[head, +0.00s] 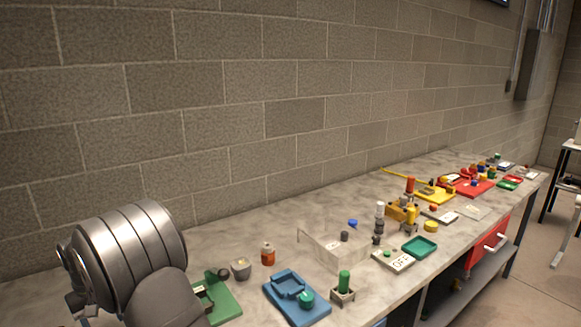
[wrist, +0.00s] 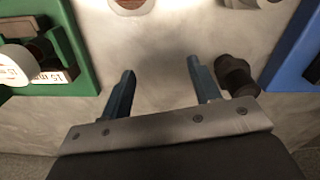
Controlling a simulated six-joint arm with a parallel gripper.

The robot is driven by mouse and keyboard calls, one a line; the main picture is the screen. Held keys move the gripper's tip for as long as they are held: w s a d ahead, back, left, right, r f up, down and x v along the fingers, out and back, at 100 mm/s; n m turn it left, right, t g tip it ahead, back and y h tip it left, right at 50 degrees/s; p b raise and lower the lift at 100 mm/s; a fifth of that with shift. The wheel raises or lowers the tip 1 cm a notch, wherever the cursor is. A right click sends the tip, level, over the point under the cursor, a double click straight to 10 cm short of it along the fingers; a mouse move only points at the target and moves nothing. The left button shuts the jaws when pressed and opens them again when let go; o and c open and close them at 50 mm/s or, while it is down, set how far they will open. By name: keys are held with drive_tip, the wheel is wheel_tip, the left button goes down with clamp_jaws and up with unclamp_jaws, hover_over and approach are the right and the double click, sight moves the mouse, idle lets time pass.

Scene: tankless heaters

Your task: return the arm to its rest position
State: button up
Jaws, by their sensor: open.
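My gripper (wrist: 162,88) is open and empty in the wrist view, its two dark blue fingers spread apart above the pale worktop (wrist: 150,55). A green fixture (wrist: 85,60) lies to its left and a blue fixture (wrist: 290,70) to its right. A dark rounded part (wrist: 238,75) shows just right of the right finger; I cannot tell whether they touch. In the head view my metal arm stands at the lower left, over the near end of the bench, and the gripper is hidden there.
In the head view the green fixture (head: 222,300), a grey cup (head: 241,268), an orange bottle (head: 268,253) and the blue fixture (head: 297,298) stand near my arm. A clear box (head: 340,250) and several coloured fixtures are farther along. A block wall (head: 250,100) runs behind the bench.

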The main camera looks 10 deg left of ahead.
wheel_tip(320, 180, down, 3)
drive_tip(key=shift+d+r, duration=0.15)
drive_tip(key=shift+r, duration=2.4)
